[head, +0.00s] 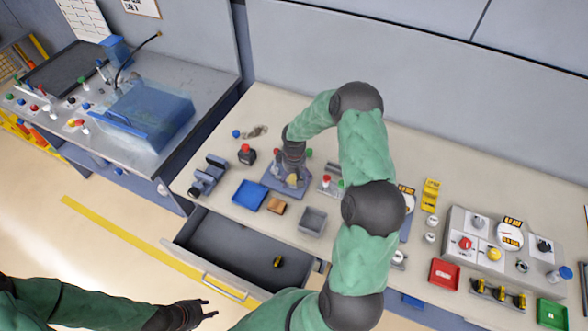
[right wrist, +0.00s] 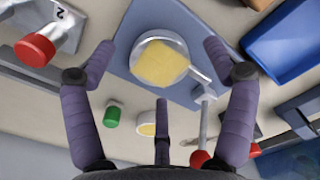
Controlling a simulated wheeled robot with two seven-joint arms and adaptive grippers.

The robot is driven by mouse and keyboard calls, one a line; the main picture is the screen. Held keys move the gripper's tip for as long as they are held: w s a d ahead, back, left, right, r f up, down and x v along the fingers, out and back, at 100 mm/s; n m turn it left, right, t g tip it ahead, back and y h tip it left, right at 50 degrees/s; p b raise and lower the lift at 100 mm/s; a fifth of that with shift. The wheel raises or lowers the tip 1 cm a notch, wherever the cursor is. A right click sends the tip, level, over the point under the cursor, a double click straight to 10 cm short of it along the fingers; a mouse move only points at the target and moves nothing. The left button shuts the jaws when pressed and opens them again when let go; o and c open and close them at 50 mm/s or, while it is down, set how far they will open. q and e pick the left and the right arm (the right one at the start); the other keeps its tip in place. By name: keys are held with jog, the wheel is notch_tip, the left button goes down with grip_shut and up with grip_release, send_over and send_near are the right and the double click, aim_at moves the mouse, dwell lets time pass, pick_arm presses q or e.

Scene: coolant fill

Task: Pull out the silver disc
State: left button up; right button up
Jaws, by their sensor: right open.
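A round silver piece with a yellow face (right wrist: 160,63) sits on a blue plate (right wrist: 128,35) in the right wrist view; it may be the silver disc. A silver rod-like part runs from it to the lower right. In the head view the blue plate (head: 271,182) is on the bench, partly covered by my right gripper (head: 293,168). My right gripper (right wrist: 159,52) is open, its purple fingers spread on either side of the silver piece, with nothing held. My left gripper (head: 207,309) is low in the head view, empty, fingers apart, away from the bench.
An open drawer (head: 225,258) juts out below. A red-capped item (right wrist: 36,50) and a green-capped one (right wrist: 112,116) are near my right fingers.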

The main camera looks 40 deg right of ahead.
jog(key=shift+f, duration=1.2)
jog(key=shift+c, duration=0.2)
jog(key=c, duration=1.3)
jog(key=o, duration=0.5)
jog(key=shift+c, duration=0.7)
jog(key=shift+r, duration=0.45)
jog(key=shift+r+p, duration=1.25)
jog(key=shift+r, duration=0.9)
